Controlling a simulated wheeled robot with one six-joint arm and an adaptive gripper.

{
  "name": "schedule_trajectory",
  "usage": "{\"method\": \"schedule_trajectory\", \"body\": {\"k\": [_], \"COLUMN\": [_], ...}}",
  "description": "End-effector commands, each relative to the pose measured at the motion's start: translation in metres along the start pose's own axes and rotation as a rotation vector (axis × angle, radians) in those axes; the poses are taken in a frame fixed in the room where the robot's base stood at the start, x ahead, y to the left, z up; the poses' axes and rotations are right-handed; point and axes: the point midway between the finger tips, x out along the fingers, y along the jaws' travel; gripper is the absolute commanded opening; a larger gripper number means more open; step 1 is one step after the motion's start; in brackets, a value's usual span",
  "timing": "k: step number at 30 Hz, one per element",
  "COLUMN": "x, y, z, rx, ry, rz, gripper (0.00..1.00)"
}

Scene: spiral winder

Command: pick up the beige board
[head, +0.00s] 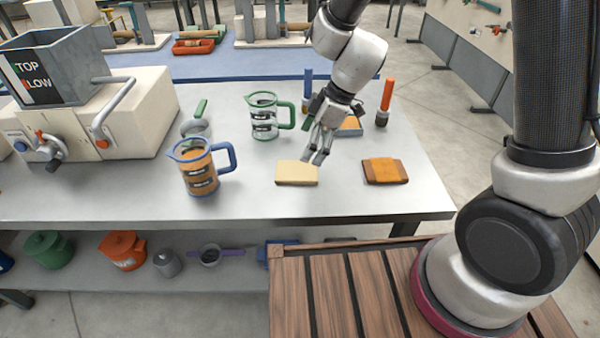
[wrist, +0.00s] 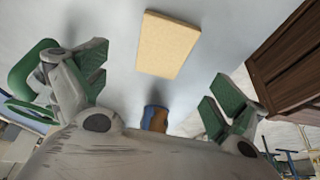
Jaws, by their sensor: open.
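The beige board (head: 296,173) lies flat on the grey table, near its front edge and right of the blue-handled jug. It also shows in the wrist view (wrist: 167,45), at the top, beyond my fingers and between them. My gripper (head: 320,157) is open and empty, pointing down beside the board's right end in the head view. In the wrist view its two green-padded fingers (wrist: 155,98) are spread wide. The gap between fingertips and board cannot be told exactly.
A blue-handled jug (head: 197,167) and a green-handled jug (head: 264,116) stand left of and behind the board. A brown-orange block (head: 385,171) lies to the right. An orange-handled tool (head: 385,102) stands behind. The table's front strip (head: 340,203) is clear.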

Motion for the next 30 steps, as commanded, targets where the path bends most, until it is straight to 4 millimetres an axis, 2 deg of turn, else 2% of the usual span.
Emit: {"method": "schedule_trajectory", "body": {"k": [15,23,25,30], "x": [0.069,0.074,0.074,0.074], "y": [-0.004,-0.004,-0.004,-0.004], "z": [0.003,0.002,0.002,0.002], "rx": [-0.003,-0.005,-0.005,-0.005], "ry": [-0.003,-0.002,-0.002,-0.002], "rz": [-0.004,-0.001,-0.001,-0.002], "gripper": [0.96,0.96,0.89,0.58]}}
